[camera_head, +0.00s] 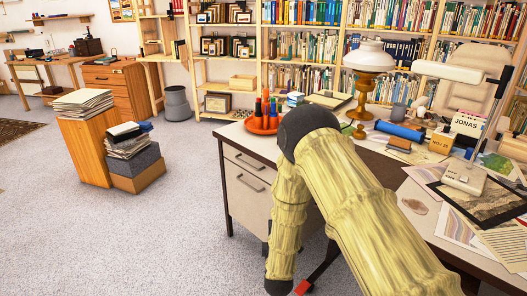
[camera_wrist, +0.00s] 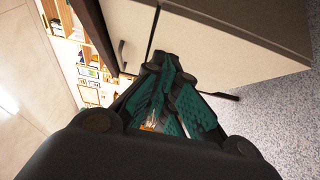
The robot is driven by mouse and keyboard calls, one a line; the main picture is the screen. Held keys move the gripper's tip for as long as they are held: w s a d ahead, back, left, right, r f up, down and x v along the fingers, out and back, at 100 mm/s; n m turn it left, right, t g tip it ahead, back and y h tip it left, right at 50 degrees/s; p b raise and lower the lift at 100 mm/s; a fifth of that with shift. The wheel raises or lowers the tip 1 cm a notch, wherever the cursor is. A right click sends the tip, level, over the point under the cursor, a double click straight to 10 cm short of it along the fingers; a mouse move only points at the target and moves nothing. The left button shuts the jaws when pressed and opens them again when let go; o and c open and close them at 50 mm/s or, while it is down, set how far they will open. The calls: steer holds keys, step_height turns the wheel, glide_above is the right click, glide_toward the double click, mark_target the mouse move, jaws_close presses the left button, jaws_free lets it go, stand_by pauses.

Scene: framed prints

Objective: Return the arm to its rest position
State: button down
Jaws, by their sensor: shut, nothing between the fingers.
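My arm rises from the lower right of the head view, bends at a dark joint in front of the desk (camera_head: 245,200), and its forearm hangs down toward the floor. The end of the arm runs to the bottom edge there, so the fingers cannot be made out in that view. In the wrist view my gripper (camera_wrist: 168,66) shows teal pads and dark fingertips drawn together, with nothing held between them. The pale desk side shows beyond the fingertips, but I cannot tell the distance.
The desktop holds an oil lamp (camera_head: 369,78), a white desk lamp (camera_head: 464,178), an orange tray (camera_head: 262,125) and papers. Wooden boxes with stacked papers (camera_head: 83,103) stand at left. Bookshelves line the back. Grey carpet (camera_head: 150,225) is open left of the desk.

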steer(key=s+d+f+m+g, duration=0.4)
steer(key=s+d+f+g, duration=0.15)
steer(key=s+f, duration=0.4)
steer(key=s+d+f+m+g, duration=0.3)
steer(key=s+f, duration=0.1)
steer(key=s, duration=0.6)
steer(key=s+d+f+m+g, duration=0.3)
steer(key=s+m, duration=0.1)
steer(key=s, duration=0.5)
steer(key=s+d+f+m+g, duration=0.3)
steer(key=s+f, duration=0.1)
steer(key=s, duration=0.6)
steer(key=s+d+r+m+g, duration=0.1)
steer(key=s+m+g, duration=0.25)
steer(key=s, duration=0.75)
step_height(320, 180, up, 19)
steer(key=p, duration=1.8)
steer(key=shift+s+d+y+p, duration=0.15)
steer(key=shift+s+y+p, duration=0.05)
steer(key=shift+y+p, duration=0.1)
